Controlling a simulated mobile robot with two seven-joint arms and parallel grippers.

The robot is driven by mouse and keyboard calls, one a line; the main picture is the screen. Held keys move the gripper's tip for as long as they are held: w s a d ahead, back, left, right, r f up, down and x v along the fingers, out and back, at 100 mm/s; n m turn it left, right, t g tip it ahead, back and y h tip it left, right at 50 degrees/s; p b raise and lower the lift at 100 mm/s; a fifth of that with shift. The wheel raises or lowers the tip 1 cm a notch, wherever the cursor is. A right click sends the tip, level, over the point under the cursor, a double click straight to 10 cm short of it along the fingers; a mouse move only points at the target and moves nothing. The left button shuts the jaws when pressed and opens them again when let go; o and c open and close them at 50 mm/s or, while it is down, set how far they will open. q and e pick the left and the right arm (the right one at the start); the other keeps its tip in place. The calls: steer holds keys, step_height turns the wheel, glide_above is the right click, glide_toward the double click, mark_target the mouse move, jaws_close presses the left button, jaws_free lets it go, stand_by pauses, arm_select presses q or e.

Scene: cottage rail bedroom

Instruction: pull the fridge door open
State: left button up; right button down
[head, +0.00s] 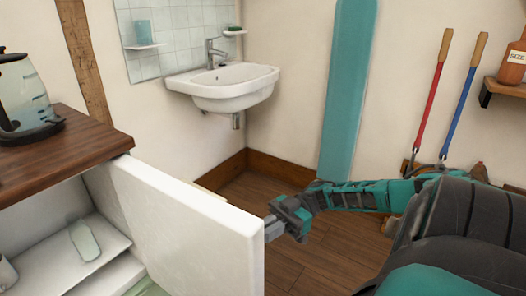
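The white fridge door (195,235) stands open at the lower left, swung out from the fridge under the brown wooden top. The fridge interior (45,235) shows behind it, with a pale shelf and a light green object (84,240) on it. My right gripper (273,229) comes in from the right, at the free edge of the door. Its fingertips are at or very near that edge; the far side of the door is hidden, so I cannot tell whether they touch or grip it. My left gripper is not in view.
A kettle (26,95) stands on the wooden top (70,152) above the fridge. A white sink (225,87) is on the wall behind. Red and blue long-handled tools (432,102) lean at the right. Wooden floor (297,262) is open beyond the door's edge.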

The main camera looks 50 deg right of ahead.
steer(key=shift+w+r, duration=0.1)
steer(key=shift+w, duration=0.15)
steer(key=c, duration=1.4)
jaws_free()
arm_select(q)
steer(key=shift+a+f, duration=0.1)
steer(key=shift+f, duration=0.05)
arm_select(e)
steer(key=shift+o, duration=1.2)
arm_select(q)
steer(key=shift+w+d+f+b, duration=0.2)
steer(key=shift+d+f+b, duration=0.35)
steer(key=shift+b, duration=0.95)
arm_select(e)
steer(key=v, duration=1.3)
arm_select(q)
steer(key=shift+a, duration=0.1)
arm_select(e)
steer(key=shift+s, duration=0.15)
